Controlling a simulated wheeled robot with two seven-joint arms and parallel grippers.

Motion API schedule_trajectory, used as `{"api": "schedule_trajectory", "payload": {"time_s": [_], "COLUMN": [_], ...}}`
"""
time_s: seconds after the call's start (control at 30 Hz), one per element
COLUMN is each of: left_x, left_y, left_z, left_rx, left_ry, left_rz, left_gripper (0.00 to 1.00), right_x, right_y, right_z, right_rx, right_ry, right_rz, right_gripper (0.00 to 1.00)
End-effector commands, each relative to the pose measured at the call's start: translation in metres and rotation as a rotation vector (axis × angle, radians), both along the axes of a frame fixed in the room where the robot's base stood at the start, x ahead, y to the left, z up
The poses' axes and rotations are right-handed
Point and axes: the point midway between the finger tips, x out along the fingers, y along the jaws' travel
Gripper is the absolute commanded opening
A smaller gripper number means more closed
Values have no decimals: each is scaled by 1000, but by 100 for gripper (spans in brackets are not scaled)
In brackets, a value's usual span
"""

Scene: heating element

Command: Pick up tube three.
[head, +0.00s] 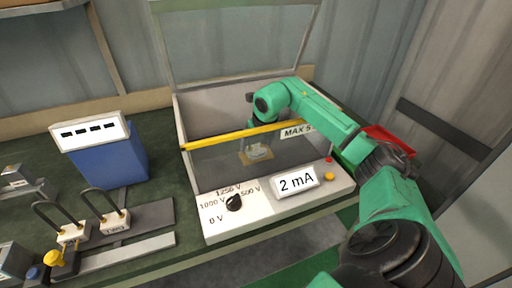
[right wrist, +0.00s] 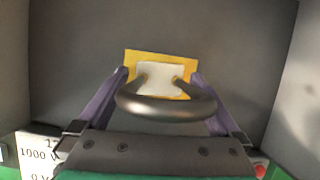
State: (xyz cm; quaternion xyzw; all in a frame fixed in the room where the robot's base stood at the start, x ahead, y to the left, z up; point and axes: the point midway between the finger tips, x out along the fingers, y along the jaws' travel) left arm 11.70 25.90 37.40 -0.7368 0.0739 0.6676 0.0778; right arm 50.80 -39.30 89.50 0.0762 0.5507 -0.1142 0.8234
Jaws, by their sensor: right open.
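A curved dark metal tube (right wrist: 168,107) on a white block (right wrist: 160,78) sits over a yellow pad inside the open box. In the head view this white block (head: 259,152) shows small through the box's front; its label cannot be read. My right gripper (right wrist: 160,85) is open over it, with one purple finger on each side of the tube and block. I cannot tell whether the fingers touch them. In the head view my right arm reaches into the box from the right. My left gripper is not in view.
The box's front panel (head: 281,207) carries a knob, voltage marks and a "2 mA" display. A yellow bar (head: 228,138) crosses the opening; the clear lid (head: 238,42) stands raised behind. Two more looped tubes (head: 104,204) (head: 48,218) stand at left, near a blue counter (head: 110,163).

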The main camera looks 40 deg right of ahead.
Motion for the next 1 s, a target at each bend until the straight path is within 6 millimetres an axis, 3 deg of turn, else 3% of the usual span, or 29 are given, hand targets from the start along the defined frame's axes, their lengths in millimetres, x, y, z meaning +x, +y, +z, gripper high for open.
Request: {"api": "schedule_trajectory", "payload": {"time_s": [0.13,0.33,0.57,0.83,1.0], "left_x": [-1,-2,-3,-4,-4], "left_y": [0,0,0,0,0], "left_z": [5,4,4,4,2], "left_rx": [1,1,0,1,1], "left_ry": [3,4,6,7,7], "left_rz": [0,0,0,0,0], "left_gripper": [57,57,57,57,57], "right_x": [8,8,8,9,10], "right_y": [-2,-3,-3,-3,-3], "right_z": [-18,-20,-20,-17,2], "right_rx": [2,0,0,-1,-1], "right_ry": [1,-1,-1,-4,-8], "right_rz": [-1,0,0,-1,-1], "right_gripper": [100,100,12,10,10]}}
